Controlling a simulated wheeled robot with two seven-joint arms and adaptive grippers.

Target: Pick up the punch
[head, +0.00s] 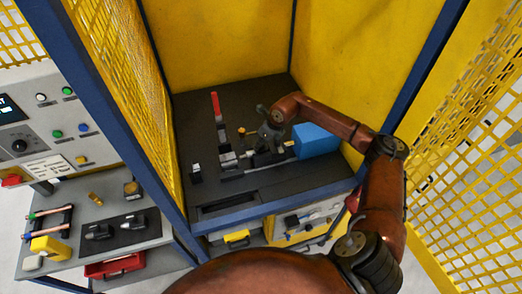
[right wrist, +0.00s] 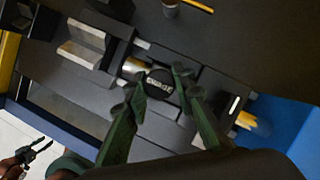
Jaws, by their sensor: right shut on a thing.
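The punch (right wrist: 160,88) shows in the right wrist view as a dark round end with pale lettering and a light metal part beside it. My right gripper (right wrist: 155,85) has its two green-grey fingers on either side of that end, shut on it. The punch still lies in line with the fixture on the dark worktop. In the head view my right gripper (head: 270,135) reaches down over the fixture and largely hides the punch. My left gripper (right wrist: 38,150) is at the lower left of the right wrist view, small, empty, its fingers apart, away from the worktop.
A blue block (head: 316,141) stands just right of my right gripper. Grey fixture blocks (head: 228,160) and an upright red-topped lever (head: 215,105) stand to its left. Yellow panels (head: 220,45) enclose the back and sides. A side table (head: 60,258) with tools is at left.

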